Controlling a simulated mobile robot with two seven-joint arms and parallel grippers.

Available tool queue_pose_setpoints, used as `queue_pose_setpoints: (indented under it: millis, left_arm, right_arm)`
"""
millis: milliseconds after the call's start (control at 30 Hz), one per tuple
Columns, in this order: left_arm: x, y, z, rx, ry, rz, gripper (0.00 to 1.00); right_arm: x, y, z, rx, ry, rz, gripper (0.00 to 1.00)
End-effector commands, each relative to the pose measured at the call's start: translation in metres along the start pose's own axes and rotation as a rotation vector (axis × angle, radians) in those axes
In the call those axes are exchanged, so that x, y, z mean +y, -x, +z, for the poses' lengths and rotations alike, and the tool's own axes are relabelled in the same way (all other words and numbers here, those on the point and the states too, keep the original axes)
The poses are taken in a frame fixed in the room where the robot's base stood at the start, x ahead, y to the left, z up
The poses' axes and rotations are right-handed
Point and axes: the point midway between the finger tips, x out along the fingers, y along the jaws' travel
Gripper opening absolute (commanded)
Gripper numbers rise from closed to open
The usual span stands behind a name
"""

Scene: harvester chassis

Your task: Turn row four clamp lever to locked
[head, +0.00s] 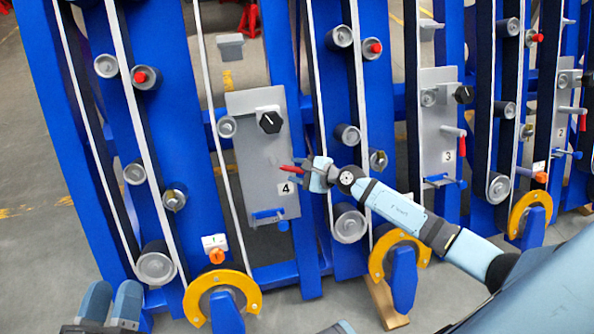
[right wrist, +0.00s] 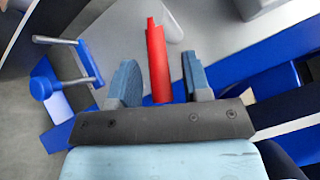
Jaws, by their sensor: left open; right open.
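The row four panel (head: 254,160) is a grey plate marked 4 (head: 286,188) on the blue frame. Its clamp lever (head: 288,168) has a red handle and sits above the number, partly hidden by my right gripper. My right gripper (head: 309,174) is at the lever, coming from the right. In the right wrist view the red handle (right wrist: 157,60) stands between the two open fingers (right wrist: 160,88), with a gap on each side. A grey cylindrical part shows behind it. My left gripper (head: 111,302) is open and empty at the bottom left, away from the panel.
A black knob (head: 270,122) is above the lever and a blue bracket (head: 268,215) below it; the bracket also shows in the right wrist view (right wrist: 80,65). Rollers and white belts flank the panel. The row three panel (head: 438,125) stands to the right, with its own red lever.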

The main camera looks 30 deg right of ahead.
Motion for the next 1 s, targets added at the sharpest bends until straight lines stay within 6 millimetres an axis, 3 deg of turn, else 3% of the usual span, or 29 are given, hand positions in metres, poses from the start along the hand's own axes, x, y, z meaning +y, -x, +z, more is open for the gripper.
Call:
queue_pose_setpoints:
  millis: [267, 467, 500, 767, 1000]
  left_arm:
    - [0.0, 0.0, -0.001, 0.0, -0.001, 0.001, 0.43]
    - [0.0, 0.0, -0.002, 0.003, -0.002, 0.002, 0.43]
    - [0.0, 0.0, -0.002, 0.003, -0.002, 0.002, 0.43]
    - [-0.001, 0.0, 0.001, 0.001, -0.002, 0.002, 0.43]
    - [-0.005, 0.001, 0.021, -0.06, -0.006, 0.006, 0.43]
  right_arm:
    - [0.0, -0.002, 0.0, 0.0, 0.0, 0.0, 0.44]
    - [0.0, -0.002, 0.0, 0.0, 0.0, 0.0, 0.03]
    - [0.0, -0.002, 0.0, 0.0, 0.0, 0.0, 0.0]
    - [0.001, -0.002, 0.0, -0.002, -0.007, -0.006, 0.0]
    - [0.011, -0.008, 0.001, -0.023, -0.068, -0.06, 0.0]
